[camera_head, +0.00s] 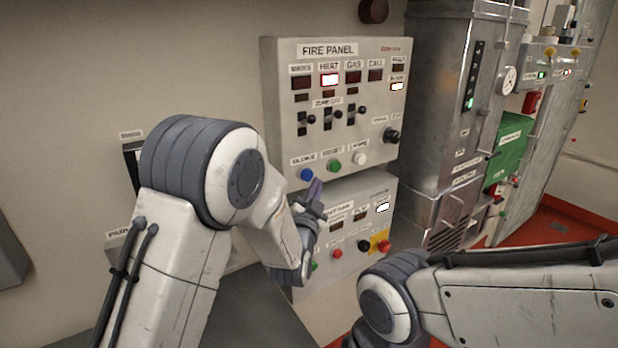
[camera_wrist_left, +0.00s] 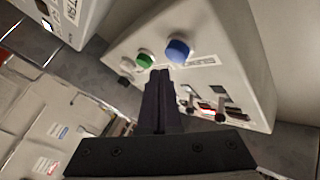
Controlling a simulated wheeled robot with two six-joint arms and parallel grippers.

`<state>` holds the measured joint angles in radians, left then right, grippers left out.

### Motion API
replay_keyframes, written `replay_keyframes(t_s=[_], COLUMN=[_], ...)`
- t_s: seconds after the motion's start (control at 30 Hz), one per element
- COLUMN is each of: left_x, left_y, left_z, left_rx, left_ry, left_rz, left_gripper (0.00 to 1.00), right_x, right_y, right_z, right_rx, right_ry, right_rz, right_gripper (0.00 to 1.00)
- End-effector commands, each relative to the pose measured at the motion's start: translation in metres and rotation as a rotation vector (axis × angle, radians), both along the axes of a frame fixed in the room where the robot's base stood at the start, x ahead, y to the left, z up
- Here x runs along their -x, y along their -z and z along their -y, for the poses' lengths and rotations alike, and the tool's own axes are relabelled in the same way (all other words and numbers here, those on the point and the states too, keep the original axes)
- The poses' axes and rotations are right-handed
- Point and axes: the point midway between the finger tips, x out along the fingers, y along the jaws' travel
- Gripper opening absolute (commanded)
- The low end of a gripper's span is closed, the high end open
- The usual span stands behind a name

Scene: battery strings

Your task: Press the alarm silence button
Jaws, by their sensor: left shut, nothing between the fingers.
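In the left wrist view the tips (camera_wrist_left: 158,73) point between the blue button (camera_wrist_left: 178,50) and the green button (camera_wrist_left: 145,60); contact cannot be told. My right gripper is out of view.
A second panel (camera_head: 345,195) with lamps, a red button on a yellow plate (camera_head: 380,247) and other knobs sits just below. A black knob (camera_head: 391,135) is on the fire panel's right side. A tall metal cabinet (camera_head: 435,120) stands to the right.

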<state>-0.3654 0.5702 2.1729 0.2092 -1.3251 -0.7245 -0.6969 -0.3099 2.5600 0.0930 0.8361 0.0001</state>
Motion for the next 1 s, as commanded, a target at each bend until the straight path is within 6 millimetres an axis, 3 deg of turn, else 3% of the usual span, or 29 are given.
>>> replay_keyframes(t_s=[0.4,1.0], left_x=[0.032,0.035], left_y=[0.001,0.000], left_z=[0.024,0.025], left_rx=[0.000,0.000], left_ry=[0.002,0.001], left_rz=[0.001,0.000], left_gripper=[0.00,0.00], right_x=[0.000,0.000], right_y=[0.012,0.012], right_z=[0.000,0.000], right_rx=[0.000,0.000], right_ry=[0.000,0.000], right_rz=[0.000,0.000], right_gripper=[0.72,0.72])
